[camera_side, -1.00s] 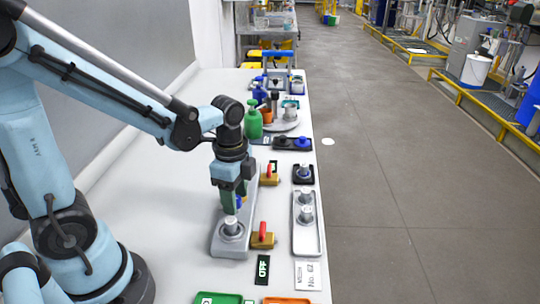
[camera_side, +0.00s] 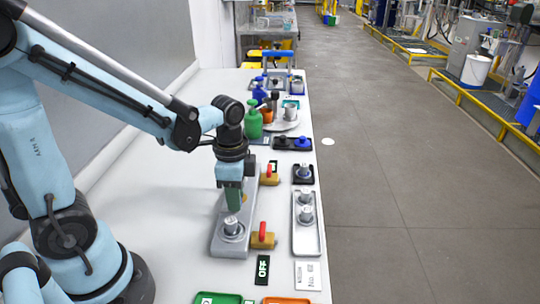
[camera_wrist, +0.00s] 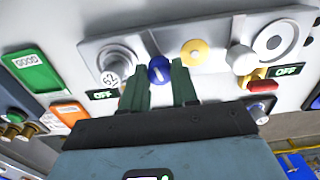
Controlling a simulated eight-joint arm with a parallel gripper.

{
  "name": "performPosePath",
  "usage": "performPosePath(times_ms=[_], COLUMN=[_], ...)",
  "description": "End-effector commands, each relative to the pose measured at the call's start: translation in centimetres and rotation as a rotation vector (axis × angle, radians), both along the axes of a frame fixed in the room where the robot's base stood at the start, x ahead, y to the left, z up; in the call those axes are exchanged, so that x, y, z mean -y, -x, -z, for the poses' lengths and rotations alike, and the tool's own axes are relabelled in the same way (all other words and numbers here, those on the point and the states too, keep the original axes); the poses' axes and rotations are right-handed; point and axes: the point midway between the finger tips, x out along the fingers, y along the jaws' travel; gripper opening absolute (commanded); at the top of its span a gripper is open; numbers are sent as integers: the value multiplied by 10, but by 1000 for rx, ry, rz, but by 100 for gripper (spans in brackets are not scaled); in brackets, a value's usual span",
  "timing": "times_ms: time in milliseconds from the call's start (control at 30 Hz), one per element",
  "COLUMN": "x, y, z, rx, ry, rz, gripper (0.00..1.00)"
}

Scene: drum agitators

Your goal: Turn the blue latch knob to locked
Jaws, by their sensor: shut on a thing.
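The blue latch knob (camera_wrist: 159,69) sits on the grey panel (camera_wrist: 216,66) in the wrist view, between a knob marked 62 (camera_wrist: 113,66) and a yellow knob (camera_wrist: 195,52). My gripper (camera_wrist: 163,80) has its two green fingers on either side of the blue knob and is shut on it. The fingers hide part of the knob. In the side view my gripper (camera_side: 235,207) points down over the grey panel (camera_side: 222,247), and the blue knob is hidden behind it. I cannot read which way the knob points.
Two red-handled brass valves (camera_side: 263,237) stand along the panel's right side, with a black OFF plate (camera_side: 262,270) nearby. A pale tray (camera_side: 306,244) holds grey-topped pieces. A green bottle (camera_side: 253,124) stands further back. The table left of the panel is clear.

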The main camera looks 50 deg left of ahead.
Motion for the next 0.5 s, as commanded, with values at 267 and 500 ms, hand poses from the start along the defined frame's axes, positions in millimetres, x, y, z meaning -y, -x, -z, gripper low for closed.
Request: performPosePath(times_ms=[267,500], x=[0,0], y=[0,0], z=[0,0], rx=[-2,-2], ry=[-1,0], rz=[-264,-491], gripper=[0,0])
